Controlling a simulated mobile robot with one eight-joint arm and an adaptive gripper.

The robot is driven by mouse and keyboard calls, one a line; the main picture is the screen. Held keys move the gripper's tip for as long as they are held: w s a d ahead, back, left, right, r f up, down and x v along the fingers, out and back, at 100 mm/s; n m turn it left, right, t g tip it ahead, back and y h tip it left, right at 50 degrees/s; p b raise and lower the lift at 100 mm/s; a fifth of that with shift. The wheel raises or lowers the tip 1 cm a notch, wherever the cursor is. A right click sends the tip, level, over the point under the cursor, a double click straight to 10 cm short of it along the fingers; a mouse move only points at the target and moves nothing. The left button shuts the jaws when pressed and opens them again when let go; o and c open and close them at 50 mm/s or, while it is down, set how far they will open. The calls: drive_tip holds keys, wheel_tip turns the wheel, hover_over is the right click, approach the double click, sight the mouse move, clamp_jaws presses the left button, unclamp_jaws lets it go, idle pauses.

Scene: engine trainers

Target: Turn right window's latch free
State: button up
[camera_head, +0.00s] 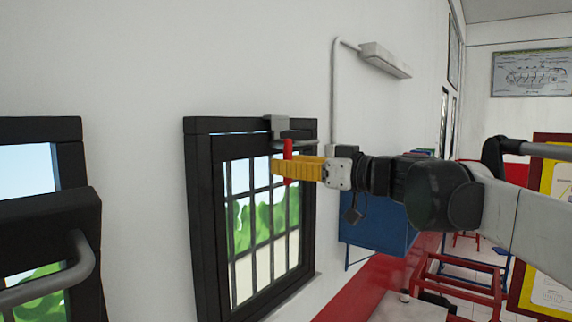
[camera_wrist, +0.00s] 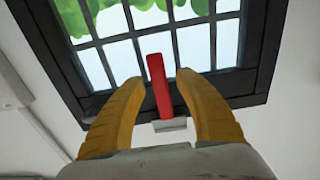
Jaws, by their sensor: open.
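The right window (camera_head: 192,220) has a dark frame with bars and stands in the white wall at the middle of the head view; its frame also fills the top of the wrist view (camera_wrist: 262,60). Its latch is a red bar (camera_head: 288,149), upright, at the top of the frame; it shows in the wrist view (camera_wrist: 160,88) between my fingers. My gripper (camera_head: 280,166) has yellow fingers and is at the latch. In the wrist view (camera_wrist: 159,78) the fingers are open, one on each side of the red bar, with visible gaps. Contact cannot be told.
Another dark window (camera_head: 40,130) with a grey curved handle (camera_head: 75,265) is at the left. A grey box (camera_head: 278,124) sits above the latch. A blue panel (camera_head: 370,240) and red frames (camera_head: 455,275) stand at the right, beyond the arm. The wall between the windows is bare.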

sight(259, 144)
drive_tip(key=shift+s, duration=0.1)
clamp_jaws()
drive_tip(key=m, duration=0.1)
drive_tip(key=s+m, duration=0.1)
drive_tip(key=m, duration=0.1)
drive_tip(key=shift+a+r, duration=0.2)
drive_tip(key=shift+a, duration=0.15)
drive_tip(key=m, duration=0.2)
drive_tip(key=s+m, duration=0.1)
drive_tip(key=shift+a+r+m, duration=0.3)
drive_tip(key=shift+a+m, duration=0.05)
drive_tip(key=shift+m, duration=0.05)
drive_tip(key=m, duration=0.2)
drive_tip(key=r+m, duration=0.1)
drive_tip(key=s+m+p, duration=0.1)
drive_tip(key=m, duration=0.1)
drive_tip(key=shift+a+r+m, duration=0.25)
drive_tip(key=shift+a+m, duration=0.05)
drive_tip(key=shift+a, duration=0.1)
drive_tip(key=m, duration=0.1)
drive_tip(key=r+m, duration=0.1)
drive_tip(key=m, duration=0.1)
drive_tip(key=m+p, duration=0.1)
drive_tip(key=m, duration=0.1)
drive_tip(key=shift+s+a+r, duration=0.15)
drive_tip(key=shift+r, duration=0.25)
drive_tip(key=shift+m, duration=0.4)
unclamp_jaws()
drive_tip(key=shift+a, duration=0.1)
